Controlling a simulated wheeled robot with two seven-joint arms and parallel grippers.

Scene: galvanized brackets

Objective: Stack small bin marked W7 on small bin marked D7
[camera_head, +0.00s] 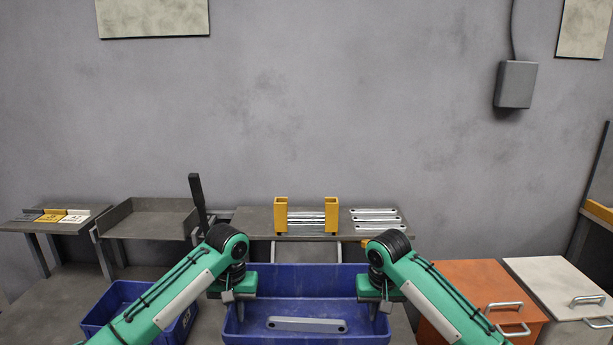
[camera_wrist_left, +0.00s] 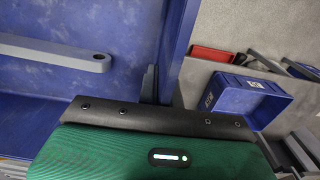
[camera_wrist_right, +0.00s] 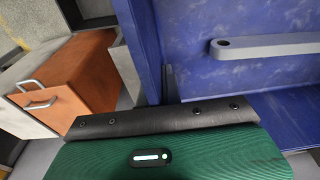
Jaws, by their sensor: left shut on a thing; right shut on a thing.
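A blue bin (camera_head: 307,274) is held level between my two grippers, and a grey bracket (camera_head: 307,325) lies inside it. My left gripper (camera_head: 240,303) is shut on its left wall and my right gripper (camera_head: 371,303) on its right wall. The bracket also shows in the left wrist view (camera_wrist_left: 50,52) and the right wrist view (camera_wrist_right: 270,43). A second blue bin (camera_head: 122,291) stands lower, to the left, partly behind my left arm. In the left wrist view this bin (camera_wrist_left: 255,95) looks empty and carries white labels too small to read. No W7 or D7 mark is legible.
Behind the held bin is a table (camera_head: 250,222) with a yellow holder (camera_head: 281,214) and several metal brackets (camera_head: 376,217). An orange drawer box (camera_head: 470,285) and a white one (camera_head: 545,275) stand at right. A tray stand (camera_head: 150,222) is at back left.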

